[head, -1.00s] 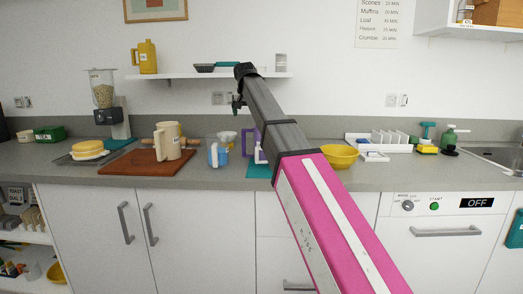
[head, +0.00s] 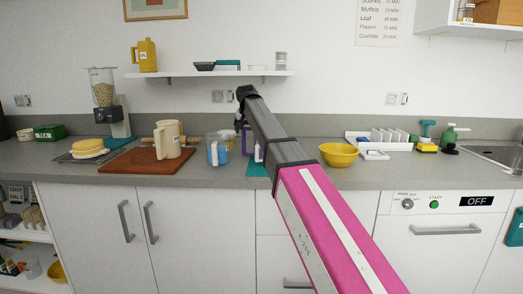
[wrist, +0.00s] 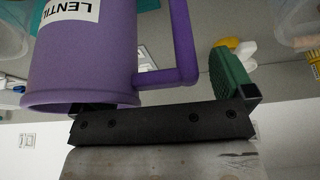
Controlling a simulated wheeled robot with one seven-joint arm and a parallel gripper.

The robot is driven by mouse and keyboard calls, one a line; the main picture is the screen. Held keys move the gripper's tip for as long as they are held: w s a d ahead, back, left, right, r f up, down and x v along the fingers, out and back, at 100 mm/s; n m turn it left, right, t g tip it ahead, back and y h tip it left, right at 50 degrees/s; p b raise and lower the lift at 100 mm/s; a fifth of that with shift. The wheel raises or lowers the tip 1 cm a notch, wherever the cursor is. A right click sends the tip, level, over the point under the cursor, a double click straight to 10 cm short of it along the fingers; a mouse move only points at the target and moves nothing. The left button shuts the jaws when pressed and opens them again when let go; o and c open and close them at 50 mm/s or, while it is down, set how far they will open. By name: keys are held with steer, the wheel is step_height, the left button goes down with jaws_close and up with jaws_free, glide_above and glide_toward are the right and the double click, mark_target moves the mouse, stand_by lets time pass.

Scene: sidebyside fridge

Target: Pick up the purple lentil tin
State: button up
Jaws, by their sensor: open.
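The purple lentil tin (wrist: 85,60) is large at the left of the wrist view, close to the camera, with a white label partly reading LENTIL and a squared handle on its right. In the head view a purple part of it (head: 247,138) shows on the counter, mostly behind my arm. My gripper (wrist: 158,72) is open. Its green right finger stands to the right of the handle, apart from it; the left finger is mostly hidden behind the tin. I cannot tell whether anything touches the tin.
A blue-marked clear jug (head: 217,150) stands close left of the tin, and a yellow bowl (head: 339,155) to the right. A cream jug (head: 168,140) stands on a wooden board (head: 147,166). The wall shelf (head: 212,74) is above my arm.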

steer(key=c, duration=1.7)
steer(key=shift+o, duration=0.2)
steer(key=shift+r, duration=0.1)
